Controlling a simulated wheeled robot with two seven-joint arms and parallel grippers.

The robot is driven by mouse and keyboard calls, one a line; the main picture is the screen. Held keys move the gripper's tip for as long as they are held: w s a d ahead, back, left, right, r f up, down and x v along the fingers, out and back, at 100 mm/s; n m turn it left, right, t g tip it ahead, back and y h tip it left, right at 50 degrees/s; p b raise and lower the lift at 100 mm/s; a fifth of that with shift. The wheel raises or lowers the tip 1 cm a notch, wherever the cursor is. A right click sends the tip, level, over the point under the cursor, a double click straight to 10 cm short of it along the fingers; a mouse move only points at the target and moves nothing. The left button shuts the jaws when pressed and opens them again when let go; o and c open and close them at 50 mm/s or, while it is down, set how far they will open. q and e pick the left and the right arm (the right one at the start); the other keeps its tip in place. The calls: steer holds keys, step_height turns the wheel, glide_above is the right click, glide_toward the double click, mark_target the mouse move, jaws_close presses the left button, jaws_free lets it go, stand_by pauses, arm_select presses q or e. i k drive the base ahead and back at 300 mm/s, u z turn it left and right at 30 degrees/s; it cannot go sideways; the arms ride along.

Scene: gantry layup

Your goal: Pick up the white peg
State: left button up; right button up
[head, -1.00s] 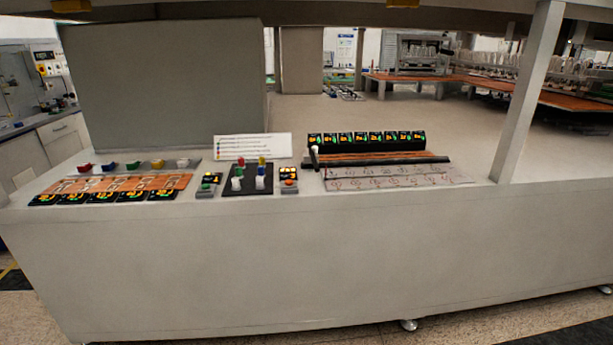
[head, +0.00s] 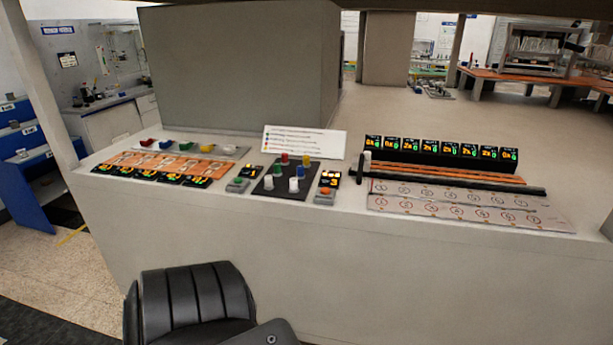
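Two white pegs stand upright on a small black board (head: 286,193) near the middle of the bench top. The left white peg (head: 269,183) and the right white peg (head: 293,185) are at its front. Green, blue, yellow and red pegs stand behind them on the same board. A row of coloured pieces at the bench's left also has a white one (head: 231,149), too small to make out. Neither of my grippers is in view.
A white sign (head: 304,141) stands behind the board. Small display units (head: 327,186) flank it. A panel with several displays and a dark bar (head: 460,180) lies to the right. A tall grey box (head: 240,70) stands behind on the left. A blue shelf (head: 30,185) is at far left.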

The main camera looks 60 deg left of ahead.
mark_target(268, 179)
steer(key=u, duration=0.35)
steer(key=i, duration=0.75)
steer(key=u, duration=0.6)
